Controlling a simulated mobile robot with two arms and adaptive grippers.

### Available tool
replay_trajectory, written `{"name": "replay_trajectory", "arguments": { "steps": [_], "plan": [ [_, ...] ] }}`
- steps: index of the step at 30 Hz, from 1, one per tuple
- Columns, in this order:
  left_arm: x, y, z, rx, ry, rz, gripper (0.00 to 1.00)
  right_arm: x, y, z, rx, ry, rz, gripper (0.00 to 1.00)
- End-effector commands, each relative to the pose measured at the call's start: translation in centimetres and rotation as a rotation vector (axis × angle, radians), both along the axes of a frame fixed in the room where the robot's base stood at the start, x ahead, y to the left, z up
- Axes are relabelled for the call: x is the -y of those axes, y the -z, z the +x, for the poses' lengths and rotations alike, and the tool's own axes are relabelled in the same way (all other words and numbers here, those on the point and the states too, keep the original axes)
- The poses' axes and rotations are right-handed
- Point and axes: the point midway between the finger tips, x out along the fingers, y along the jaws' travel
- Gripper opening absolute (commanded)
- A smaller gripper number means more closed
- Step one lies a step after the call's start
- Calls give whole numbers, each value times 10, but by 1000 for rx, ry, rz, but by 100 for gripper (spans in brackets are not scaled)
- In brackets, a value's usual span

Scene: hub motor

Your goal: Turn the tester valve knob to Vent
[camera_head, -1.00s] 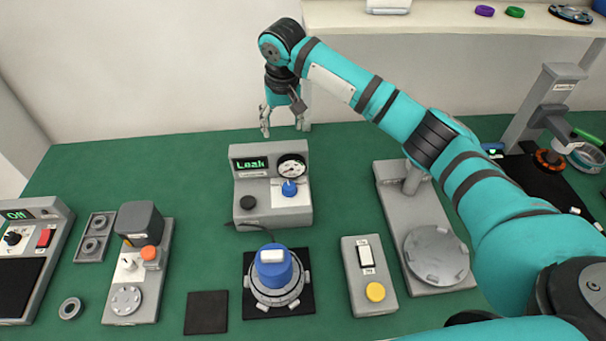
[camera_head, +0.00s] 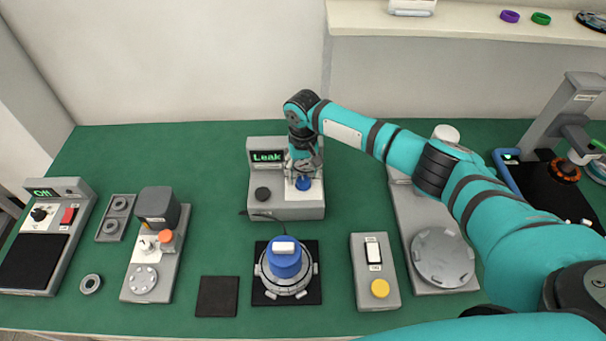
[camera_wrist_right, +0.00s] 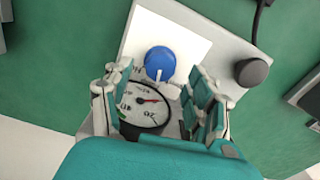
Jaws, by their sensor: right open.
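The tester (camera_head: 285,208) is a grey box on the green table with a display (camera_head: 267,157) reading "Leak". Its blue valve knob (camera_head: 303,184) sits on a white panel, partly under my right gripper (camera_head: 303,172). In the right wrist view the blue knob (camera_wrist_right: 160,62) has a white pointer mark, and the round gauge (camera_wrist_right: 146,106) shows between the fingers. My right gripper (camera_wrist_right: 155,88) is open above the tester, its fingers on either side of the gauge and just short of the knob. The knob's labels are not readable. My left gripper is not in view.
A black knob (camera_head: 262,193) is on the tester's left side. In front, a blue-capped hub motor (camera_head: 285,262) sits on a black pad. A switch box with a yellow button (camera_head: 380,288) and a grey round-plate stand (camera_head: 440,255) are to the right.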

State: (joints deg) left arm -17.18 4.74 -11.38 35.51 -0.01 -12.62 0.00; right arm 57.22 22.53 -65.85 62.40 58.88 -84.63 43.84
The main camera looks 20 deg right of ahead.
Motion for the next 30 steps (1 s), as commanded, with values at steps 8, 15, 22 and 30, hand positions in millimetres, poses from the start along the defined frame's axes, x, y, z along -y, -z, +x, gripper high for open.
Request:
{"name": "replay_trajectory", "arguments": {
  "steps": [8,15,22,30],
  "plan": [
    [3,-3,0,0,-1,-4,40,0,24,0,0,-1,0,58],
    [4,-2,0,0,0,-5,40,0,25,0,1,-1,0,58],
    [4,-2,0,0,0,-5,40,0,25,0,0,0,0,32],
    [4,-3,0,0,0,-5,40,0,25,0,0,-1,0,3]
  ]
}}
